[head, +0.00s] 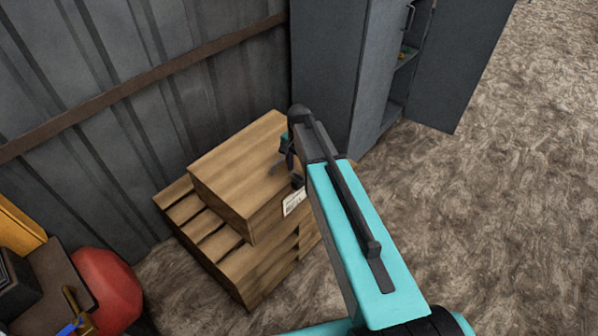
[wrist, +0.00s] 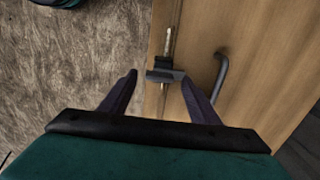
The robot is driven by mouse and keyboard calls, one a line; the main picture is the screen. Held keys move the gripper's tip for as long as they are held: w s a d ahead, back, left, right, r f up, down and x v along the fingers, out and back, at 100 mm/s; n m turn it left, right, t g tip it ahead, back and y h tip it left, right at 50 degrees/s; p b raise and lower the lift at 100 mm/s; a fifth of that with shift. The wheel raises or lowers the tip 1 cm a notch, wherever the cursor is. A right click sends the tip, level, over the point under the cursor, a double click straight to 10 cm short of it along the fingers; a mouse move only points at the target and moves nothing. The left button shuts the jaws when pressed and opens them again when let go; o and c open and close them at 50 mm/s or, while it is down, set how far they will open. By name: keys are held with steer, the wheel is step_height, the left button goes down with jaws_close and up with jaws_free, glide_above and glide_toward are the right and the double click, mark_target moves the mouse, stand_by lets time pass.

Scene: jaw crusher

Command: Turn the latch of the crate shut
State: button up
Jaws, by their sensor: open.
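The wooden crate (head: 235,165) sits on stacked slatted wood beside the corrugated wall in the head view. Its wooden face (wrist: 262,35) fills the right of the wrist view. The latch (wrist: 165,75) is a small dark metal piece with a narrow plate above it, near the crate's left edge there. My gripper (wrist: 158,78) is open, one finger on each side of the latch in the picture. I cannot tell whether either finger touches it. In the head view my gripper (head: 291,165) is at the crate's right side, partly hidden by my arm, and the latch is hidden.
A curved dark handle (wrist: 222,75) is on the crate face, right of the latch. A grey cabinet (head: 335,65) with an open door (head: 460,65) stands behind the crate. A red rounded object (head: 108,290) is at lower left. The floor (head: 500,220) at right is clear.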

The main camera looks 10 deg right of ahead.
step_height(320, 180, up, 13)
steer(key=b, duration=0.1)
stand_by(0.7)
steer(key=shift+f, duration=0.1)
stand_by(0.4)
steer(key=g, duration=0.2)
glide_above(303, 182)
steer(key=s+a, duration=0.1)
steer(key=s, duration=0.3)
step_height(303, 182, down, 12)
steer(key=s+f+g, duration=0.2)
steer(key=s+f, duration=0.8)
steer(key=f, duration=0.2)
steer(key=s+f+n, duration=0.5)
steer(key=s+f, duration=0.2)
steer(key=s, duration=0.5)
steer(key=s+f+n+g, duration=0.1)
steer(key=s+f+n, duration=0.5)
steer(key=s, duration=0.7)
steer(key=shift+f+g, duration=0.3)
steer(key=shift+f, duration=0.2)
